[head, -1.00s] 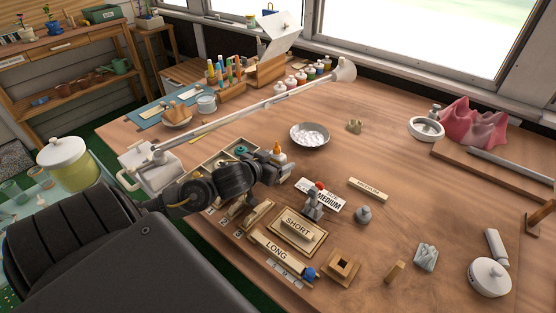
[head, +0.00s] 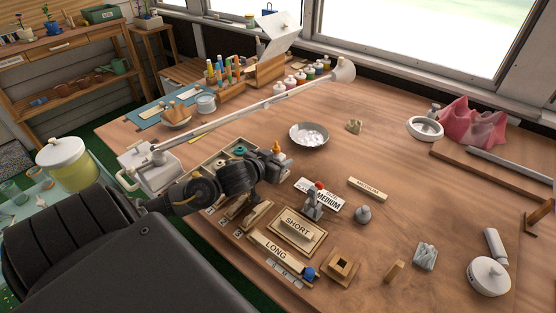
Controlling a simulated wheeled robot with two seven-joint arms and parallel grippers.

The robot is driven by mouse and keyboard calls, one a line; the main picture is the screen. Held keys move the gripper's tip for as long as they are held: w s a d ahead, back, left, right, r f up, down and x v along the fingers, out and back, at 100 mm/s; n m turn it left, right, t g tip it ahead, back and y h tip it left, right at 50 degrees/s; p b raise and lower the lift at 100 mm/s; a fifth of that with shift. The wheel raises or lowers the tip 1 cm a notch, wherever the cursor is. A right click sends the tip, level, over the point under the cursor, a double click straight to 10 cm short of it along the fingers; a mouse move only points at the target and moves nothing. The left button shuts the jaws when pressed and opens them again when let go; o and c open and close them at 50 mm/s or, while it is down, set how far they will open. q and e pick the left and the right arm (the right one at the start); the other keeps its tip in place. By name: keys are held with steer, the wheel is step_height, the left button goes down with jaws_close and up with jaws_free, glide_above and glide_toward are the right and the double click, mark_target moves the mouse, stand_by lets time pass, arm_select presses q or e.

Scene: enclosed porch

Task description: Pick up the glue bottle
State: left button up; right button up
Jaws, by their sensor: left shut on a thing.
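The glue bottle (head: 277,149) shows an orange tip and a little white body. The rest of it is hidden by my left gripper. My left gripper (head: 279,163) comes in from the left over the wooden table and is shut on the bottle. The bottle looks upright. I cannot tell whether its base touches the table. My right gripper is not in view.
A compartment tray (head: 216,161) lies just behind my left arm. A lamp arm (head: 255,107) stretches above the table. A bowl (head: 309,143) stands behind the bottle. SHORT (head: 297,228) and LONG (head: 274,250) plaques lie in front. The table's right middle is clear.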

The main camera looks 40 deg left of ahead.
mark_target(278, 150)
arm_select(q)
steer(key=shift+r, duration=0.1)
